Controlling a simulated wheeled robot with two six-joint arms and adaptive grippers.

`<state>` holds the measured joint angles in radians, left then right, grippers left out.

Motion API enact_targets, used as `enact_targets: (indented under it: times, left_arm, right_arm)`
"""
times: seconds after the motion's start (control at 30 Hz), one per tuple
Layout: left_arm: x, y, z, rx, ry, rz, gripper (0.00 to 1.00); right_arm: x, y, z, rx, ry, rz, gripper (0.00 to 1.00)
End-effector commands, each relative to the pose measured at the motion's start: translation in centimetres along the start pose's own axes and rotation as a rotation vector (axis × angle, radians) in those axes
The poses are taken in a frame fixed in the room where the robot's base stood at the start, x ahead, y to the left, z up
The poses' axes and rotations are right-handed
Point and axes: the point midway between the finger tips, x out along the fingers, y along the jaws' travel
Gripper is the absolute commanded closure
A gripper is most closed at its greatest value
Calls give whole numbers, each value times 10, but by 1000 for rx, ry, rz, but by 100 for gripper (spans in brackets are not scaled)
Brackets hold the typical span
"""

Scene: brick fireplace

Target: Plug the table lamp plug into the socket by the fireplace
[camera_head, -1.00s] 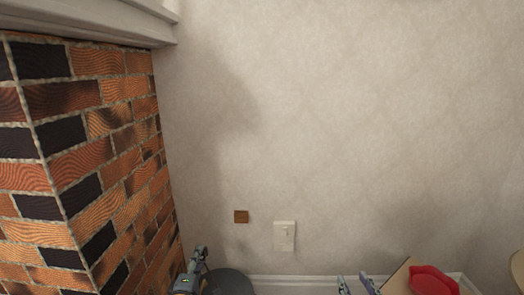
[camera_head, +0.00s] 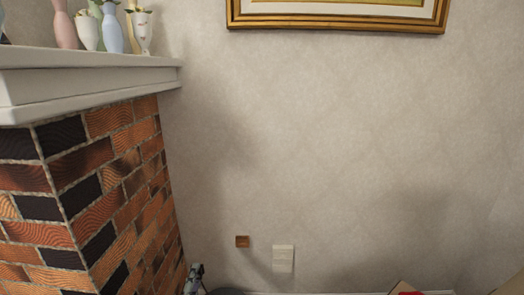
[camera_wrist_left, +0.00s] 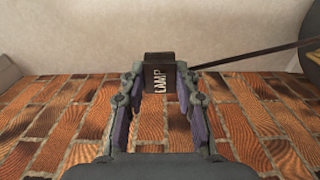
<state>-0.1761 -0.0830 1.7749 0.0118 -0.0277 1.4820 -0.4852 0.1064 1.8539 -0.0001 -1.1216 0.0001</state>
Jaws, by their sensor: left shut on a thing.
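A white wall plate (camera_head: 283,258), which looks like the socket, is low on the wall right of the fireplace. A small brown square (camera_head: 242,241) is on the wall just left of it. My left gripper (camera_head: 194,280) shows only in part at the bottom edge, beside the brick fireplace. In the left wrist view, the left gripper (camera_wrist_left: 157,95) is shut on a dark plug (camera_wrist_left: 159,72) marked LAMP. A dark cable (camera_wrist_left: 250,56) runs from near the plug to the right. My right gripper is out of view.
The brick fireplace (camera_head: 105,200) fills the left side, with a white mantel (camera_head: 90,80) and several vases (camera_head: 111,30) on it. A gold-framed picture (camera_head: 340,22) hangs above. A red object (camera_head: 410,292) peeks in at the bottom right. The wall between is clear.

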Motion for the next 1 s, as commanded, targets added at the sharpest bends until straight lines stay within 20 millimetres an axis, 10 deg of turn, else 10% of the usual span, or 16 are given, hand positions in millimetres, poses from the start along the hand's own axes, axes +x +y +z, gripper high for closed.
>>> enact_targets:
  times: [0.03,0.5,0.7,1.0]
  left_arm:
    - [-8,39,0,0,4,0,100]
    - [-78,196,9,3,2,3,100]
    - [-95,228,12,4,-10,1,100]
    - [-99,230,14,4,-15,1,100]
  right_arm:
    - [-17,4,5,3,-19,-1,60]
    - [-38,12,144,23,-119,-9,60]
    - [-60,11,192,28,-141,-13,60]
    - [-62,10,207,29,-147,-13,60]
